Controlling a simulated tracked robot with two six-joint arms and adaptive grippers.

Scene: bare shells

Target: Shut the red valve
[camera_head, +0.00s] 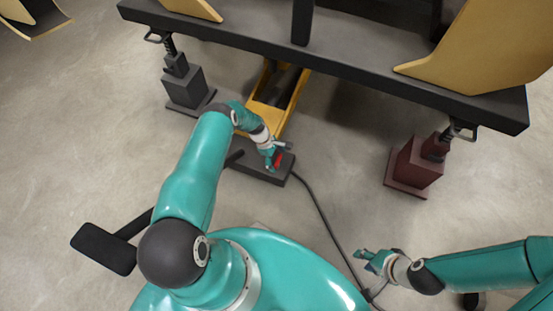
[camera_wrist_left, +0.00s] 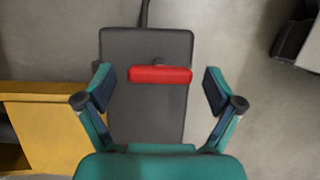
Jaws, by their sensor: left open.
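The red valve (camera_wrist_left: 160,75) is a red bar handle on a dark grey box (camera_wrist_left: 120,50). In the left wrist view the bar lies crosswise between the two spread fingers of my left gripper (camera_wrist_left: 160,95), with a gap on each side. In the head view my left gripper (camera_head: 277,158) is at the box (camera_head: 265,172), and the red handle (camera_head: 279,157) shows partly behind the fingers. Whether the fingers touch it cannot be told. My right gripper (camera_head: 367,260) is low at the right, away from the box, with its fingers apart.
A dark cable (camera_head: 325,215) runs from the box across the floor. A yellow frame (camera_head: 278,95) stands behind the box. A long dark beam (camera_head: 330,60) spans above, with a grey stand (camera_head: 187,87) and a dark red stand (camera_head: 413,165) below it.

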